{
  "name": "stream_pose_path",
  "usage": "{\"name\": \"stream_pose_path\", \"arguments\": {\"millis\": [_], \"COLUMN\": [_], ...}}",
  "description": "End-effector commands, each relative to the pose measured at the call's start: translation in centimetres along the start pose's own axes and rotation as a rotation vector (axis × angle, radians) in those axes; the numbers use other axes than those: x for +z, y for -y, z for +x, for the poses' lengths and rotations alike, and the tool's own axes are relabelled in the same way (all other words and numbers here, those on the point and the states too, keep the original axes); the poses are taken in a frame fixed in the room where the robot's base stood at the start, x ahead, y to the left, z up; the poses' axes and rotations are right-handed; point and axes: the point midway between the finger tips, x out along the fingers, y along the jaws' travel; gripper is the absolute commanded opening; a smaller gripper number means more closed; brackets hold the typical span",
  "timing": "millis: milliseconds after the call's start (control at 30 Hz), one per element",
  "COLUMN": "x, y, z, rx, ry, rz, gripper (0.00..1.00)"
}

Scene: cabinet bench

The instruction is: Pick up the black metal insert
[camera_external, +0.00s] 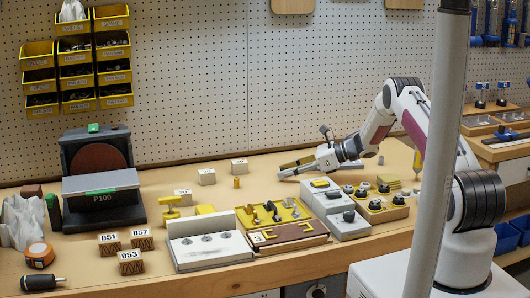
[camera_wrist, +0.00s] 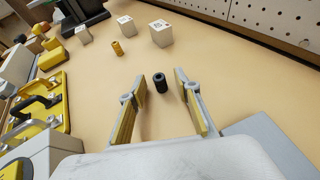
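The black metal insert (camera_wrist: 160,82) is a small dark cylinder standing on the bench in the wrist view. It appears between the tips of my gripper (camera_wrist: 161,76), with clear space on both sides. I cannot tell how far below or beyond the tips it is. My gripper is open and empty, its yellow-padded fingers spread apart. In the external view my gripper (camera_external: 284,170) is tilted low over the bench, pointing left. I cannot make out the black insert in that view; the gripper may hide it.
A brass-coloured cylinder (camera_wrist: 117,48) and white labelled blocks (camera_wrist: 161,33) stand beyond the insert. A yellow tray of parts (camera_external: 272,214) and grey blocks (camera_external: 321,196) lie in front of the gripper. A sander (camera_external: 100,180) stands at left. The pegboard wall (camera_wrist: 275,22) bounds the back.

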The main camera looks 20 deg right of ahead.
Motion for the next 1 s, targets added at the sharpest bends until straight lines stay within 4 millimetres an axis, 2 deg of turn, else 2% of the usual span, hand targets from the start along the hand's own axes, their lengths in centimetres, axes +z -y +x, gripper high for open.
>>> {"name": "stream_pose_path", "arguments": {"millis": [367,433,500,533,1000], "x": [0.01,0.00,0.01,0.00,0.36], "y": [-0.01,-0.02,-0.01,-0.02,0.01], "z": [-0.02,-0.02,-0.03,-0.03,-0.16], "rx": [0.000,0.000,0.000,0.000,0.000], "ry": [0.000,0.000,0.000,0.000,0.001], "rz": [0.000,0.000,0.000,0.000,-0.001], "gripper": [0.32,0.19,0.01,0.00,0.00]}}
